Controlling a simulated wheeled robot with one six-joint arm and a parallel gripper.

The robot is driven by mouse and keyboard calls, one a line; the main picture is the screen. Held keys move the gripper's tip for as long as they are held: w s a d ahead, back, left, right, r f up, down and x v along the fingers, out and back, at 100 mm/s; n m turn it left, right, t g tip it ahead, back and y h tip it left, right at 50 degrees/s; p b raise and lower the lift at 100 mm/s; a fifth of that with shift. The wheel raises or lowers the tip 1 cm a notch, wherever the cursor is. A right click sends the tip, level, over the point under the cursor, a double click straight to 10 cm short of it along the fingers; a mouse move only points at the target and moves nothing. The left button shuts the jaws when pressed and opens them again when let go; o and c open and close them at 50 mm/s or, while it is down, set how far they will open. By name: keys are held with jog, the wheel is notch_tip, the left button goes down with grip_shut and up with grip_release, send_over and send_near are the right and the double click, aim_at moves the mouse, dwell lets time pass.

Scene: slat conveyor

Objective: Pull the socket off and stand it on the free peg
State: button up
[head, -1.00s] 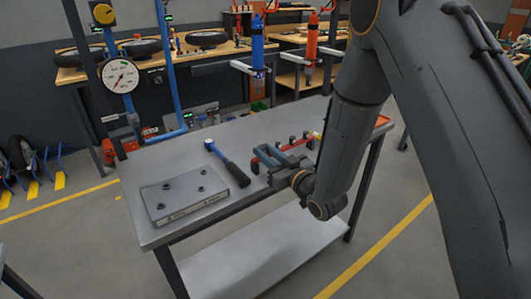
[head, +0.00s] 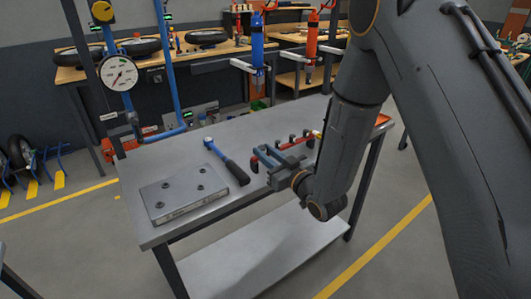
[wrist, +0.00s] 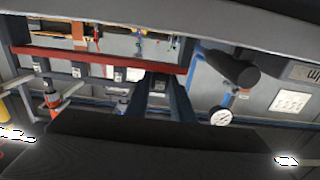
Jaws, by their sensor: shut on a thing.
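My gripper (head: 268,166) is at the red rail (head: 262,156) on the near right part of the grey table. In the wrist view its two dark fingers (wrist: 160,97) reach to the rail (wrist: 100,57) and are shut on a small grey socket (wrist: 159,84). The fingers hide much of it, and I cannot tell whether it is clear of the rail. Other dark sockets or pegs stand along the rail, one of them right of my gripper (head: 292,139). Which peg is free is too small to tell.
A grey block with several dark round spots (head: 180,203) lies at the table's left end. The tabletop (head: 250,128) behind is clear. Blue (head: 258,55) and orange (head: 311,40) tools hang beyond.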

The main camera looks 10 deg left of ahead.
jog(key=shift+f, duration=0.1)
jog(key=o, duration=1)
jog(key=shift+b+v, duration=1.1)
jog(key=shift+v, duration=2.8)
